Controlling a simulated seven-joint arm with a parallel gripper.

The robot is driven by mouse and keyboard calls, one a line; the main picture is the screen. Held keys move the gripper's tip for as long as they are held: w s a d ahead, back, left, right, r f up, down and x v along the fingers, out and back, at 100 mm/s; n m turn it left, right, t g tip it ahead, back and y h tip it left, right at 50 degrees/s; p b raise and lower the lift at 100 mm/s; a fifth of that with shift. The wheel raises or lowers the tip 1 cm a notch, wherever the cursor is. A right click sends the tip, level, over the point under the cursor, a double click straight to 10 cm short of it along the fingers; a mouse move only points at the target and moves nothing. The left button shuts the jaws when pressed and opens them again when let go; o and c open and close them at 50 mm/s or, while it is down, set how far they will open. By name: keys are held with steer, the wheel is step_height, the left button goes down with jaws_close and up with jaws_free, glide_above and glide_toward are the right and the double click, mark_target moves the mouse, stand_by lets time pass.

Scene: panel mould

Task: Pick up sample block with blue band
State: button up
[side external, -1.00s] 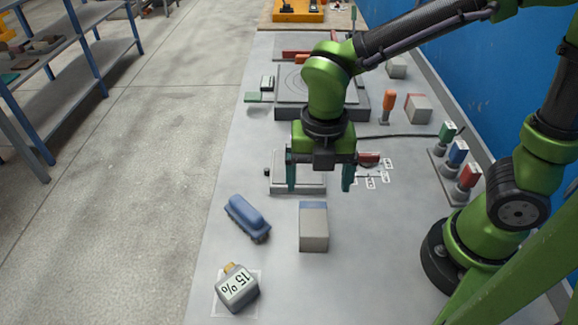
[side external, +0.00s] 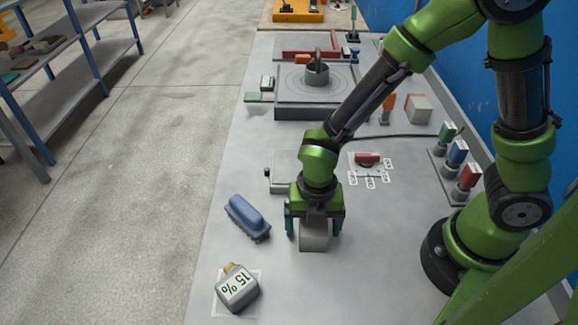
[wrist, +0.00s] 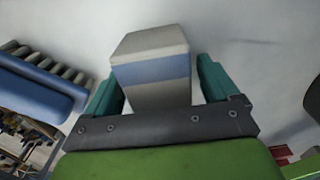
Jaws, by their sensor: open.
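The sample block with the blue band (side external: 314,243) stands on the grey table below my gripper (side external: 314,230). My gripper is open, with one teal finger on each side of the block. In the wrist view the block (wrist: 152,55) shows its blue band across the middle, between the two fingers (wrist: 160,88). A gap shows between the block and the right finger. The left finger is very close to the block, and I cannot tell whether it touches. The block's upper part is hidden by my gripper in the side view.
A small grey device (side external: 281,180) is just behind my gripper. Another block with a red band (side external: 418,108) stands farther back. The table right of the block is clear.

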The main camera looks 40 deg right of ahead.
steer(key=c, duration=1.3)
